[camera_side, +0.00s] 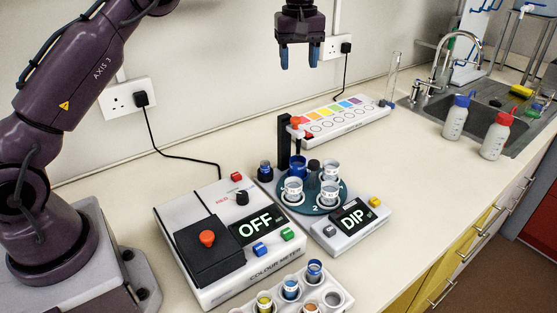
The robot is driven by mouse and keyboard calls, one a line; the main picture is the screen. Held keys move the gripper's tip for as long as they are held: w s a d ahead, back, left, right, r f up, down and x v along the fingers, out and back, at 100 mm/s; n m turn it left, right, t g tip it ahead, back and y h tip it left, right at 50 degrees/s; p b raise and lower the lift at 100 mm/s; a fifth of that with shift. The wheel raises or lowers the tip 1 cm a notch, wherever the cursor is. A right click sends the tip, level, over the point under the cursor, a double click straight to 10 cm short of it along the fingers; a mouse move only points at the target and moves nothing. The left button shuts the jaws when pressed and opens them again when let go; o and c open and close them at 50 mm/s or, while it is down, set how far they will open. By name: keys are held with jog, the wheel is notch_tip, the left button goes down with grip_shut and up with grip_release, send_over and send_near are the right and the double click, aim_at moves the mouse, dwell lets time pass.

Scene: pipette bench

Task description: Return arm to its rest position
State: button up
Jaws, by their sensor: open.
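My gripper (299,57) hangs high at the top middle, in front of the wall. Its two blue-tipped fingers are apart with nothing between them. It is well above the bench and touches nothing. My arm rises on the left, and its links leave the top of the picture.
Below stand a colour meter (225,240) reading OFF, a round carousel (313,208) with cups beside a DIP unit (352,226), and a vial rack (334,299). A colour strip (345,121) lies behind. Two bottles (456,117) (496,136) stand by the sink (485,92). The right front bench is clear.

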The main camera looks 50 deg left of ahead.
jog(key=s+d+r+m+t, duration=0.1)
jog(key=s+d+m, duration=0.2)
jog(key=s, duration=0.8)
jog(key=s+d+r+m+t, duration=0.2)
jog(key=s+m, duration=0.3)
jog(key=s, duration=0.6)
jog(key=s+d+r+m+t, duration=0.1)
jog(key=s+d+m+t, duration=0.1)
jog(key=s, duration=0.9)
jog(key=shift+s+d+r+m, duration=0.15)
jog(key=shift+s+d+m, duration=0.1)
jog(key=shift+d+m, duration=0.9)
